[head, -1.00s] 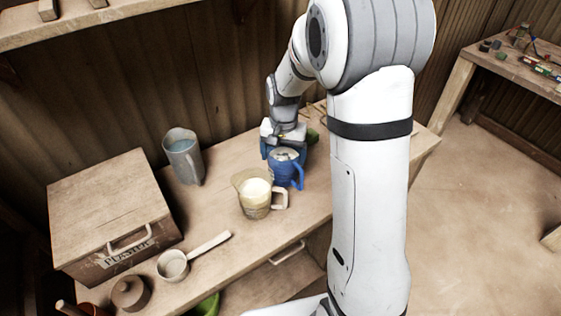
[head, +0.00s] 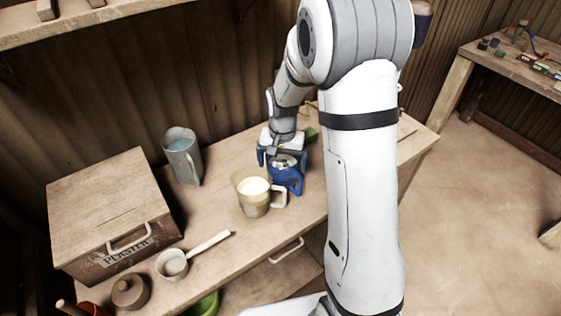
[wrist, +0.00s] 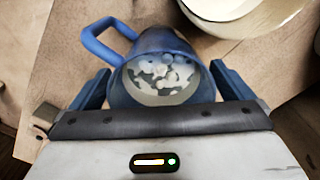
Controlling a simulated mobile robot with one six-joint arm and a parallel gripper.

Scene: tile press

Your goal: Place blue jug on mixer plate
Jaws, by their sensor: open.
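The blue jug (head: 288,179) stands upright on the wooden bench, its handle toward the front right in the head view. In the wrist view the blue jug (wrist: 160,50) fills the middle, and pale lumps lie in whitish content inside it. My gripper (head: 282,157) is at the jug's rim from behind and above. Its blue fingers are spread to either side of the jug; in the wrist view my gripper (wrist: 161,88) shows small gaps beside the jug. I cannot make out a mixer plate; my arm hides part of the bench.
A yellowish jug (head: 252,198) with cream content stands close in front left of the blue jug.

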